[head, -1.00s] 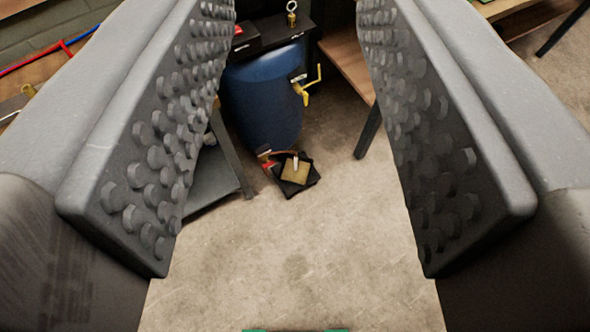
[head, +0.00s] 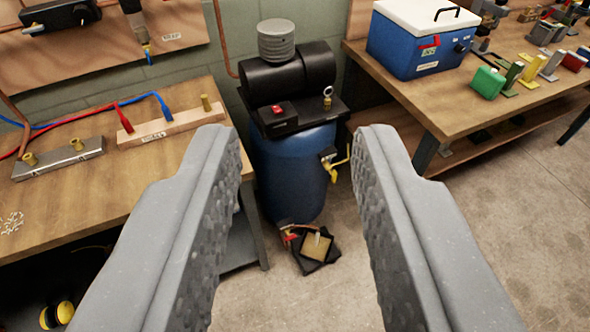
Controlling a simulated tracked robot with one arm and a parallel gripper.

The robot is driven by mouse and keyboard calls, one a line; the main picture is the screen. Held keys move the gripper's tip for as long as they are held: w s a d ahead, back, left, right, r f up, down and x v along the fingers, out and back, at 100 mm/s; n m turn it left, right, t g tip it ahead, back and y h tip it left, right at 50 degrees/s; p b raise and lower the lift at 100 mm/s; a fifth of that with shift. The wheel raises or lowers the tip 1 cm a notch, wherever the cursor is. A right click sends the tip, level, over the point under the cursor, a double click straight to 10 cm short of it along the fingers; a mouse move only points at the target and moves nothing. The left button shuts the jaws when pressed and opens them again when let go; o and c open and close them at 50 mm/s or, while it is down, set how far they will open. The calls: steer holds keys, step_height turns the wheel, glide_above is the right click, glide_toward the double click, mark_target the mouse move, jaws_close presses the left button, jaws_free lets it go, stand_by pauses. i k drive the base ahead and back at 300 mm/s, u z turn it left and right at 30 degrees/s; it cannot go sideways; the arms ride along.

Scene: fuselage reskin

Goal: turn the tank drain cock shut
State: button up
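The tank (head: 285,165) is a blue upright drum with black machinery on top, standing against the wall in the middle of the head view. The drain cock (head: 329,167) is a brass valve with a yellow handle on the tank's right side. The handle has one arm reaching up to the right and a lower part hanging down. My gripper (head: 304,150) is open and empty, its two grey studded fingers wide apart on either side of the tank in the picture. The cock shows between the fingers, beyond them, close to the right one in the picture.
A wooden bench (head: 125,185) with manifolds and hoses stands left. Another bench (head: 470,110) on the right carries a blue cooler (head: 420,45) and several small parts. A black pad with a tan block (head: 316,246) lies on the floor before the tank. Floor at right is clear.

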mark_target(289, 237)
steer(key=u, duration=0.8)
steer(key=k, duration=0.8)
steer(key=z, duration=0.65)
steer(key=i, duration=1.15)
steer(key=u, duration=0.1)
